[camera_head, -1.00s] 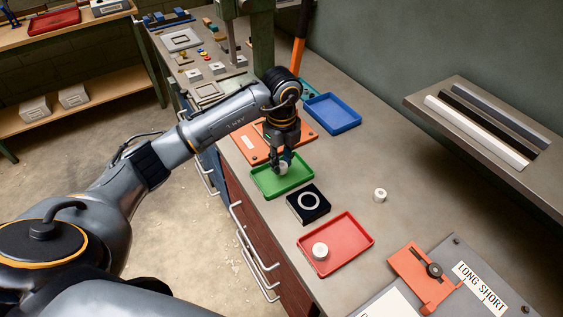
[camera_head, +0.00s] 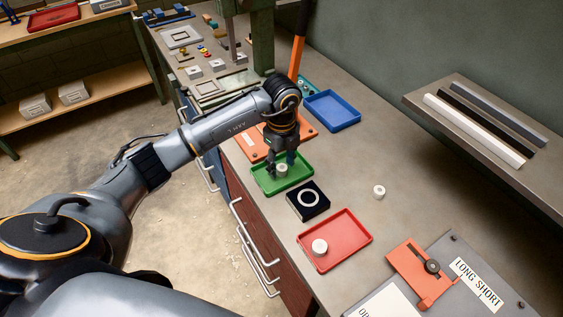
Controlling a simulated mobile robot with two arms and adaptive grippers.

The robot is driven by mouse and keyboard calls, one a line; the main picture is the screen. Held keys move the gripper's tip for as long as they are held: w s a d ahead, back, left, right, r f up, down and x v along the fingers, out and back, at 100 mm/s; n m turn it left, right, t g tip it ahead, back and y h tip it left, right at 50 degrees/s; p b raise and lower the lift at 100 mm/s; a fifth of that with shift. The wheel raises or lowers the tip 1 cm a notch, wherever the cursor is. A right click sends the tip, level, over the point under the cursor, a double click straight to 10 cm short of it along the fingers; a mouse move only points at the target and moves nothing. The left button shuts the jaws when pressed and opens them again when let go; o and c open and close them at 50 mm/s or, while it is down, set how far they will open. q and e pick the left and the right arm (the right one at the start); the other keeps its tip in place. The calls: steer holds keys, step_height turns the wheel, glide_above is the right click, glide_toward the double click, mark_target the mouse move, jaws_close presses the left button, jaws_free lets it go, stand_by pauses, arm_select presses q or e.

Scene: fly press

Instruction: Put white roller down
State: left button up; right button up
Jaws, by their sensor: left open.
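A white roller (camera_head: 282,170) stands in the green tray (camera_head: 298,177) on the bench. My left gripper (camera_head: 281,160) is over the green tray, its fingers open just above and around the top of this roller; I cannot tell whether they touch it. A second white roller (camera_head: 320,246) stands in the red tray (camera_head: 345,236). A third white roller (camera_head: 379,191) stands on the bare bench to the right. My right gripper is not in view.
A black block with a white ring (camera_head: 308,200) sits between the green and red trays. A blue tray (camera_head: 333,111) and an orange board (camera_head: 255,149) lie behind. An orange fixture (camera_head: 422,275) is at front right. The bench right of the trays is mostly clear.

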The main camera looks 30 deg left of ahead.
mark_target(282, 166)
arm_select(q)
steer(key=shift+w+r, duration=0.1)
steer(key=shift+r, duration=0.3)
step_height(282, 166, up, 11)
steer(key=b, duration=0.2)
steer(key=shift+r, duration=0.2)
